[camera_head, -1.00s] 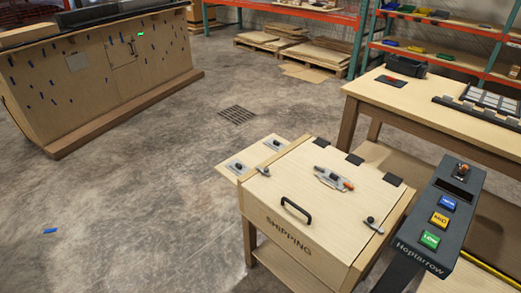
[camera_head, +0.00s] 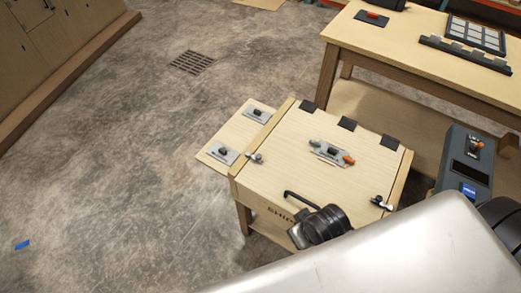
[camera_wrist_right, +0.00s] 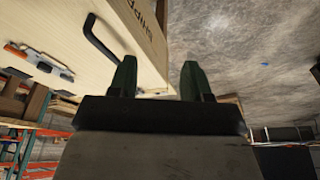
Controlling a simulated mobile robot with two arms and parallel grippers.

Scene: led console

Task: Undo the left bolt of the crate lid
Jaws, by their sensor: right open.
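The shipping crate lid (camera_head: 295,135) is down flat on the pale wooden crate. The left bolt (camera_head: 255,157), a small metal part with a dark knob, sits at the lid's left edge. A similar right bolt (camera_head: 381,203) sits at the right edge. A black handle (camera_head: 300,199) is at the lid's front, partly behind my right wrist; it also shows in the right wrist view (camera_wrist_right: 100,40). My right gripper (camera_wrist_right: 157,80) is open and empty beside the crate's front, apart from the left bolt. Its fingers are hidden in the head view. My left gripper is not in view.
A grey plate with a dark knob and orange-tipped lever (camera_head: 331,153) is on the lid. A side board (camera_head: 233,133) with two latch plates is left of the crate. A console (camera_head: 464,160) and a workbench (camera_head: 420,50) stand right and behind.

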